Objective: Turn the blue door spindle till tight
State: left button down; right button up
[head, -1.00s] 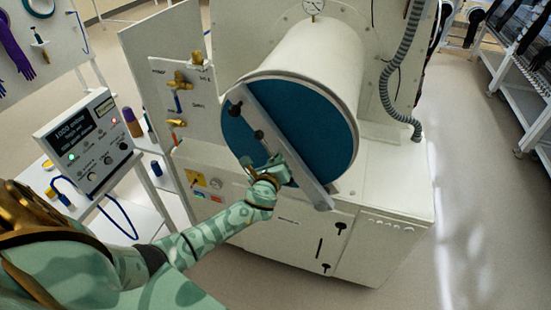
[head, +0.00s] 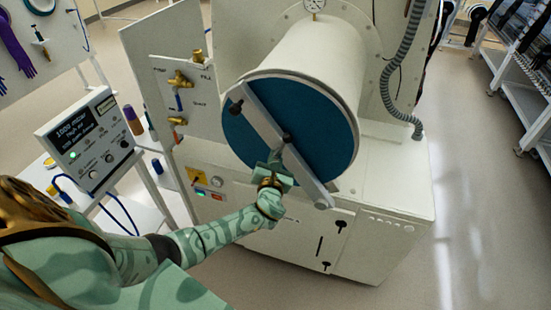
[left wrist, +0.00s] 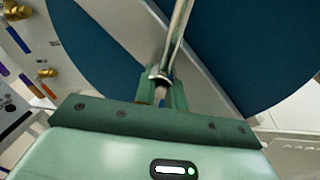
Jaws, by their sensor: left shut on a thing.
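The round blue door (head: 325,110) closes the front end of a white cylinder, and a grey bar (head: 258,122) crosses it diagonally. The spindle's dark hub (head: 288,138) shows on the bar near the door's middle. My left gripper (head: 275,170) is in front of the door's lower part, below the hub. In the left wrist view, a shiny metal spindle rod (left wrist: 178,35) runs down from the top edge into my left gripper (left wrist: 161,92), whose fingers are shut around its end. My right gripper is not in view.
A white side panel (head: 160,65) with brass valves (head: 180,80) stands left of the door. A control box (head: 90,135) with a lit display stands farther left. A grey corrugated hose (head: 400,75) hangs at the right. Open floor lies to the right.

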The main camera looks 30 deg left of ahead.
pick_arm(q)
jog(key=shift+f+m, duration=0.1)
jog(key=shift+m, duration=0.7)
jog(key=shift+s, duration=0.1)
jog(key=c, duration=1.5)
grip_release()
jog(key=shift+c, duration=0.2)
jog(key=v, duration=1.6)
jog(key=shift+f+b, duration=0.2)
jog(key=shift+b, duration=0.1)
jog(key=shift+s, duration=0.1)
